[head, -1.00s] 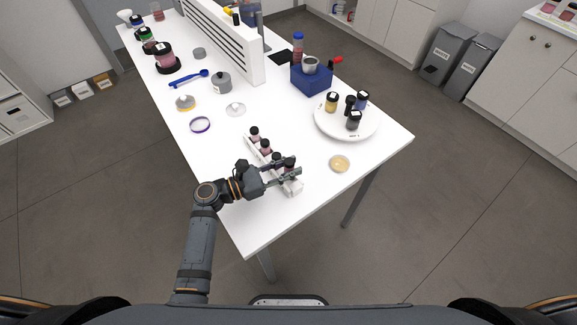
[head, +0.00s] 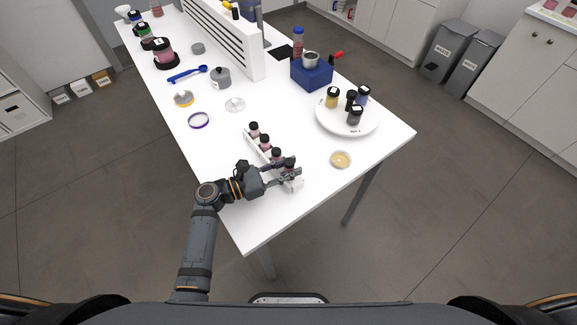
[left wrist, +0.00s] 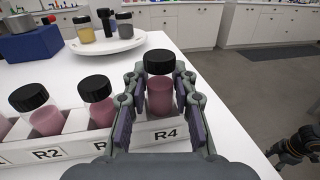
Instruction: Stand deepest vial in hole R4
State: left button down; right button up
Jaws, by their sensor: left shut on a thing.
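My left gripper (head: 284,175) is shut on a vial with a black cap and deep pink contents (left wrist: 160,96). Its fingers clasp the vial from both sides. The vial is upright at the R4 end of the white rack (left wrist: 165,135), right behind the R4 label. The rack's front wall hides its base, so I cannot tell if it touches the bottom. Paler pink vials stand in the rack: one at R2 (left wrist: 45,119), one beside R4 (left wrist: 101,112), and one at the far end (head: 254,131). Part of my right arm shows at the left wrist view's lower right edge; its fingers are unclear.
A white round plate (head: 347,128) with several dark-capped jars stands behind the rack. A small tan dish (head: 340,159) lies to the rack's right. A blue block (head: 311,77) stands further back. The table's front edge is close to the rack's R4 end.

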pick_arm(q)
jog(key=shift+f+b, duration=0.55)
jog(key=shift+f, duration=0.4)
jog(key=c, duration=1)
grip_release()
jog(key=v, duration=1.2)
jog(key=shift+r, duration=0.1)
